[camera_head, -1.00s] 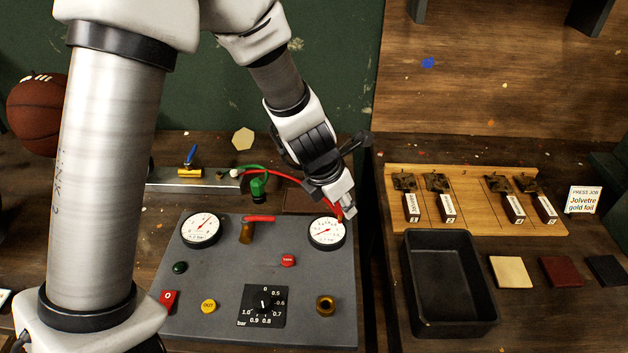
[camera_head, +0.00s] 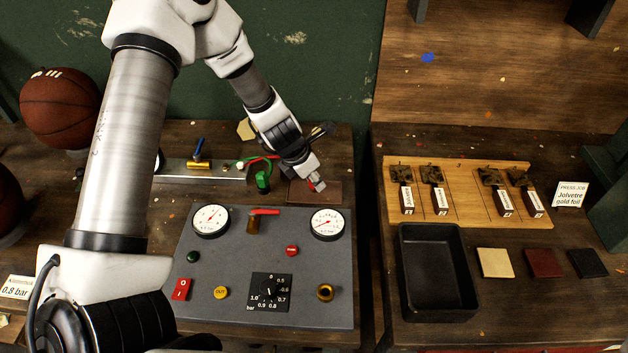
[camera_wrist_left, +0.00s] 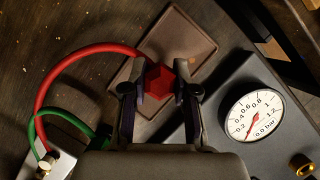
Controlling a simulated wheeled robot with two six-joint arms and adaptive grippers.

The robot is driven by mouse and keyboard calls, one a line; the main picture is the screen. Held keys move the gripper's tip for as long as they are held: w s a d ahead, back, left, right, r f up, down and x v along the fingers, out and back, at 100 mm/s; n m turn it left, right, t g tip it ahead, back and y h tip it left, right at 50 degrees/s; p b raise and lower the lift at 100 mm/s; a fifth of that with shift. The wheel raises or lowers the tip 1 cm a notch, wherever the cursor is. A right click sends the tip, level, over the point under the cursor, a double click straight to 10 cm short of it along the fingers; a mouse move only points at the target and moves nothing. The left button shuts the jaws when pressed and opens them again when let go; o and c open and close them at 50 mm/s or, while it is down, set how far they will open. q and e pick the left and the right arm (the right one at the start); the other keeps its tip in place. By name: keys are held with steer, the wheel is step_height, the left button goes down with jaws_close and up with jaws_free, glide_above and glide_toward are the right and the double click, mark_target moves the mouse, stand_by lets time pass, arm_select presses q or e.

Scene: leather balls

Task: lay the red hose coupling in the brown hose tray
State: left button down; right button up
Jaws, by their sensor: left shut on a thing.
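The red hose coupling (camera_wrist_left: 159,76) is a red block on the end of a red hose (camera_wrist_left: 75,57). My left gripper (camera_head: 317,184) is shut on the coupling, its fingers on either side of it in the left wrist view (camera_wrist_left: 159,86). The brown hose tray (camera_head: 330,188) is a shallow square tray behind the grey panel. In the left wrist view the coupling is over the tray (camera_wrist_left: 195,32); I cannot tell whether it touches the tray floor. In the head view the gripper hides the coupling and part of the tray. My right gripper is not in view.
The grey gauge panel (camera_head: 230,268) stands just in front of the tray. A metal manifold (camera_head: 190,178) with a green coupling (camera_head: 263,181) lies to its left. To the right are a black bin (camera_head: 437,270) and a wooden board (camera_head: 460,203) with stamps.

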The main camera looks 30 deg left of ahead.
arm_select(q)
steer(key=shift+s+f, duration=0.1)
steer(key=shift+f, duration=0.05)
steer(key=c, duration=0.9)
jaws_free()
steer(key=p+v, duration=1)
steer(key=v, duration=0.2)
steer(key=shift+r, duration=0.3)
